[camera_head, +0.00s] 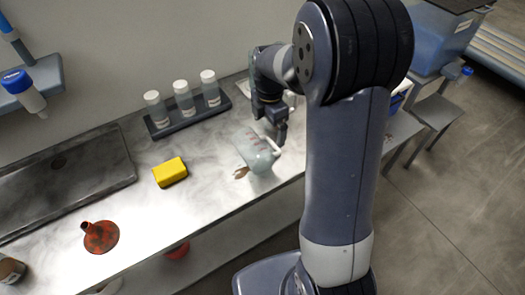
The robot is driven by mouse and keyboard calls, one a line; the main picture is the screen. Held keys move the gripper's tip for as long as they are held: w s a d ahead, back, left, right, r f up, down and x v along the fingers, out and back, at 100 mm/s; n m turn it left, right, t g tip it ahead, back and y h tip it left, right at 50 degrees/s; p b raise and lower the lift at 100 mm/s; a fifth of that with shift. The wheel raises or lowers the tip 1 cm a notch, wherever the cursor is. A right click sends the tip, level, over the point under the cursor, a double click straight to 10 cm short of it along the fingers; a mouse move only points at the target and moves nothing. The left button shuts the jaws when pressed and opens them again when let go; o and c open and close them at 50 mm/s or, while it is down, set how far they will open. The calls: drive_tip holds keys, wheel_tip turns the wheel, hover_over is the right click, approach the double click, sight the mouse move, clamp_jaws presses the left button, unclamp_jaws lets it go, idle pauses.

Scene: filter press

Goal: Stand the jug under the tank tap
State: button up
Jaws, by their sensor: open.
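The jug (256,154) is translucent, with reddish marks on its side and a pale handle. It stands on the counter near its front edge. My gripper (279,138) is open, pointing down at the jug's handle side. I cannot tell whether the fingers touch the handle. The tank (440,42) is a blue translucent box at the top right, partly hidden by my arm. Its tap (466,72) has a blue knob and sits at the tank's lower front. A grey stand (440,111) is below the tap, apart from the counter.
A yellow sponge-like block (170,172) lies left of the jug. A dark rack (187,117) holds three white-capped bottles behind it. A red funnel (101,237) and a dark sink tray (62,180) are on the left. Open floor (450,200) lies right of my arm.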

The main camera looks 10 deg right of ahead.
sight(268, 143)
wheel_tip(268, 143, down, 8)
drive_tip(key=shift+a+f+p, duration=0.1)
drive_tip(key=shift+p, duration=0.4)
drive_tip(key=shift+c, duration=0.3)
drive_tip(key=c, duration=1.1)
wheel_tip(268, 143, up, 10)
drive_tip(key=shift+b, duration=0.35)
